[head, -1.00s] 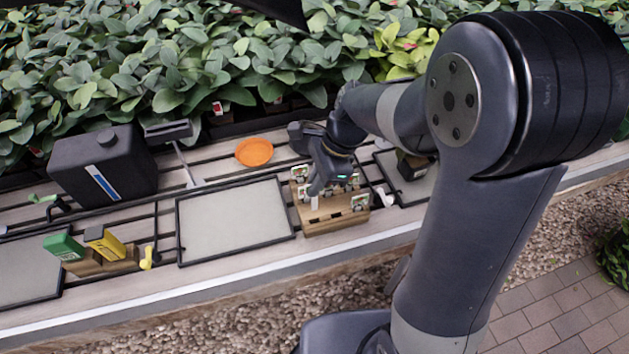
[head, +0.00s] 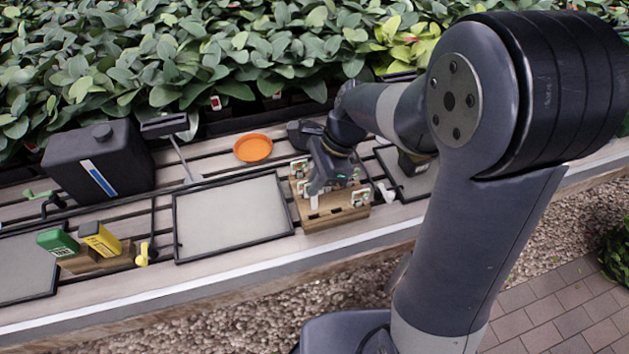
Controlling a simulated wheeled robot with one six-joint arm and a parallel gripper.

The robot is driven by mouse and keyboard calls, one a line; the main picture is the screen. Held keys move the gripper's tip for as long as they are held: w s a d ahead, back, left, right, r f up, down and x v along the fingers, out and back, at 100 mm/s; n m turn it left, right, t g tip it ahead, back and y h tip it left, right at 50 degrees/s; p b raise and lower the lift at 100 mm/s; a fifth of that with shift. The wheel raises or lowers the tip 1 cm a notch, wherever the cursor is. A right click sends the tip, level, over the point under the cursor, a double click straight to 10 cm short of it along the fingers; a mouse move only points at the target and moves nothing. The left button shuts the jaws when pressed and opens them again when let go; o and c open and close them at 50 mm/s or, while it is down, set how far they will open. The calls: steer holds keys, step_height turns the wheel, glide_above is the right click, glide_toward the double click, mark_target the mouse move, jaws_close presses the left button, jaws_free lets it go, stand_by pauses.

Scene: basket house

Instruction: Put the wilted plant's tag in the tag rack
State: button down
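The wooden tag rack (head: 338,216) stands on the slatted bench, right of the framed grey tray. Several white tags with small plant pictures stand in it, such as one at its right front (head: 360,197) and one at its back left (head: 299,168). My gripper (head: 315,193) is low over the left middle of the rack, pointing down. A plain white tag (head: 314,202) shows at its fingertips, upright at the rack's top. I cannot tell whether the fingers still grip it or how deep it sits. Yellowish leaves (head: 402,35) show among the green plants at the back.
A framed grey tray (head: 232,217) lies left of the rack, with an orange saucer (head: 253,148) behind it. A black canister (head: 98,163), green box (head: 58,242) and yellow box (head: 100,238) stand left. A white figure-like item (head: 386,191) is close right of the rack.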

mark_target(314, 202)
steer(key=shift+f+b, duration=1.1)
steer(key=shift+f, duration=0.8)
steer(key=shift+f, duration=0.15)
steer(key=shift+f+b, duration=1)
steer(key=shift+f, duration=0.65)
steer(key=c, duration=1.5)
jaws_free()
steer(key=shift+c, duration=0.2)
steer(key=shift+r, duration=0.1)
